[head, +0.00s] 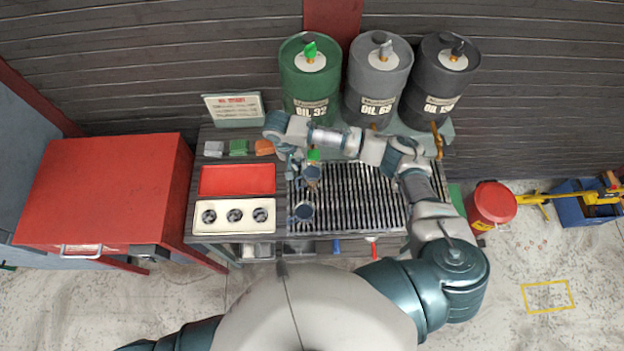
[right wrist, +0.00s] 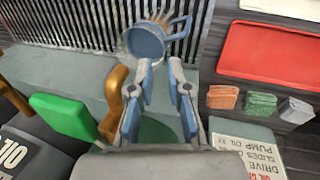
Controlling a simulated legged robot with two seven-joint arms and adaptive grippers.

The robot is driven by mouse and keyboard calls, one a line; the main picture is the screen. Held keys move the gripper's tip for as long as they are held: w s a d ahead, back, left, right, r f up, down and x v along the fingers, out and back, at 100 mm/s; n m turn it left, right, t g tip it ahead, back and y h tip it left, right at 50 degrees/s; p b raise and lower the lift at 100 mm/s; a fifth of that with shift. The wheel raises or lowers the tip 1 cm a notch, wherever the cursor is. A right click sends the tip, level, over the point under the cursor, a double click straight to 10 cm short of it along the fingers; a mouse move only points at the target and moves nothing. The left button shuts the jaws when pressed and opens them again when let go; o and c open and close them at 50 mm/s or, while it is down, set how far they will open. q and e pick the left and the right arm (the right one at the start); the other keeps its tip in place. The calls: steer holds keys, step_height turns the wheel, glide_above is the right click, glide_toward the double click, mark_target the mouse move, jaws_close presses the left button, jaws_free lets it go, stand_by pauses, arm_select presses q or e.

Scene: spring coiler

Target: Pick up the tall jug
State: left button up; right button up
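Two blue-grey jugs show in the head view on the slatted grate. One jug (head: 312,174) is nearer the barrels and the other jug (head: 304,211) is nearer the front edge. I cannot tell from above which is taller. My right gripper (head: 296,168) is just left of the jug nearer the barrels. In the right wrist view my right gripper (right wrist: 161,72) is open, with its fingertips overlapping the near rim of a blue jug (right wrist: 147,42). The jug's handle points right. I cannot tell whether they touch. My left gripper is out of view.
Three oil barrels, green (head: 310,85), grey (head: 376,85) and black (head: 437,85), stand behind the bench. A red tray (head: 237,180) and a cream tray (head: 208,230) lie left of the grate (head: 370,195). A green tap lever (right wrist: 65,115) is close to the gripper.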

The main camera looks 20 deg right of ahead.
mark_target(308, 180)
steer(key=x, duration=0.2)
steer(key=p+x, duration=0.1)
steer(key=x, duration=0.2)
steer(key=shift+w+a+f, duration=0.1)
steer(key=shift+w, duration=0.15)
jaws_close()
